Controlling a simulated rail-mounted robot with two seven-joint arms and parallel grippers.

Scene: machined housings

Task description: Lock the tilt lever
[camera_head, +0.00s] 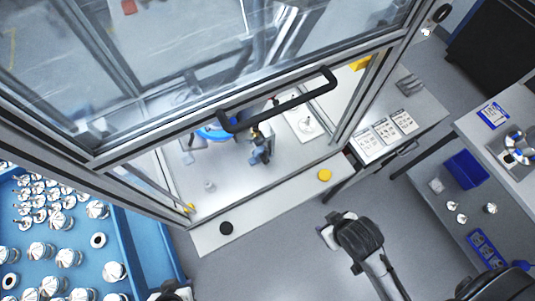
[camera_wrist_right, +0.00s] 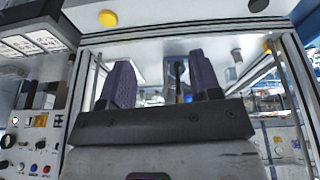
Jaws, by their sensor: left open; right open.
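A small blue-grey fixture with a dark upright part (camera_head: 261,150) stands on the floor of the glazed enclosure; I cannot make out which part is the tilt lever. In the right wrist view a thin dark upright part (camera_wrist_right: 179,70) shows between the fingers, farther off. My right gripper (camera_wrist_right: 160,82) is open and empty, with two purple-dark fingers, outside in front of the enclosure. Its dark wrist (camera_head: 358,236) shows in the head view. My left gripper (camera_head: 174,290) is open at the bottom edge of the head view, largely cut off.
The enclosure's framed window with a black handle (camera_head: 280,108) spans the top. A front ledge carries a yellow button (camera_head: 325,175) and a black button (camera_head: 226,228). A blue tray (camera_head: 150,250) of metal parts stands left. A blue bin (camera_head: 465,168) sits right. Grey floor lies between.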

